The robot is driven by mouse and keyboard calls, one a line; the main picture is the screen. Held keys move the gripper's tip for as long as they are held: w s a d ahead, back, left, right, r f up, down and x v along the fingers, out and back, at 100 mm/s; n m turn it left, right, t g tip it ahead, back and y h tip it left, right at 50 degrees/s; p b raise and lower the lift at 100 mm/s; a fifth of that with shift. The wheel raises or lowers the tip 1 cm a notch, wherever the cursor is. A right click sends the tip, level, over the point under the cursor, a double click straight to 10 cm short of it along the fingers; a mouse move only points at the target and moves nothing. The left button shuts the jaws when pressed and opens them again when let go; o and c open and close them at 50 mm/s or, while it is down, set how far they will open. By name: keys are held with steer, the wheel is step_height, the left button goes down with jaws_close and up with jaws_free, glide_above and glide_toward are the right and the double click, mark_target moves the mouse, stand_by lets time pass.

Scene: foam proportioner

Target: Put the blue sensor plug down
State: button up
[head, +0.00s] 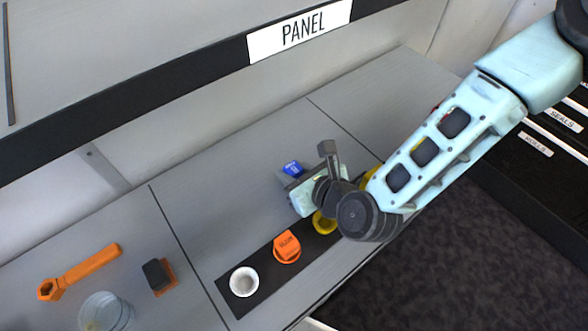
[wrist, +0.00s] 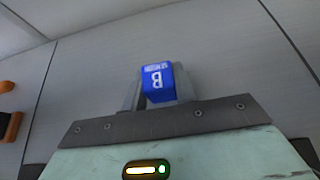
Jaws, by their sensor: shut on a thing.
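The blue sensor plug (head: 293,169) is between the fingers of my gripper (head: 288,176), over the grey bench behind the black mat. In the wrist view the plug (wrist: 158,83) shows a white letter B and small lettering, upside down. My gripper (wrist: 157,98) is shut on it, with a finger on each side. The plug's lower part is hidden, and I cannot tell whether it touches the bench.
A black mat (head: 262,269) holds a white cup (head: 244,282), an orange piece (head: 287,247) and a yellow ring (head: 324,222). An orange wrench (head: 80,272), a black block (head: 157,275) and a clear jar (head: 104,312) are at left.

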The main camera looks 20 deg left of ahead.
steer(key=shift+f, duration=0.2)
steer(key=o, duration=1)
steer(key=shift+r, duration=0.1)
steer(key=shift+r, duration=0.25)
steer(key=v, duration=1)
steer(key=shift+s+d+r, duration=0.1)
steer(key=shift+d+r, duration=0.05)
steer(key=shift+d, duration=0.1)
steer(key=shift+s+d+r+p, duration=0.15)
steer(key=shift+s+d+p, duration=0.15)
steer(key=shift+d+p, duration=0.25)
